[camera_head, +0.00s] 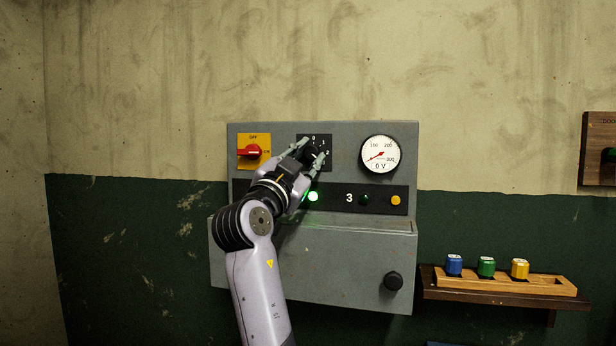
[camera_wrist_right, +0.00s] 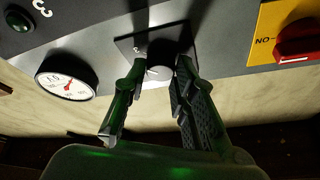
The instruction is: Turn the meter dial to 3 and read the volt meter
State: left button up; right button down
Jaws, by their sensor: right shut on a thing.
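The meter dial is a dark knob (camera_head: 311,154) on a small black number plate (camera_head: 325,140), on the upper part of a grey wall panel. My right gripper (camera_head: 312,151) is shut on this knob, with one finger on either side. In the right wrist view, the fingers of the gripper (camera_wrist_right: 162,72) straddle the knob. The round white volt meter (camera_head: 381,154) is right of the dial; its red needle points to the lower left, near the low end. My left gripper is not in view.
A red switch (camera_head: 250,152) sits on a yellow plate left of the dial. Below, a black strip bears a lit green lamp (camera_head: 313,196), a "3" (camera_head: 349,198), a dark green lamp (camera_head: 363,200) and an orange lamp (camera_head: 396,200). A wooden shelf (camera_head: 440,292) holds coloured pieces.

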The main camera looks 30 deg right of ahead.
jog(key=shift+m+b, duration=0.3)
jog(key=shift+m, duration=0.3)
jog(key=c, duration=1.3)
grip_release()
jog(key=shift+a, duration=0.15)
jog(key=v, duration=1.2)
jog(key=shift+r, duration=0.1)
jog(key=shift+w, duration=0.1)
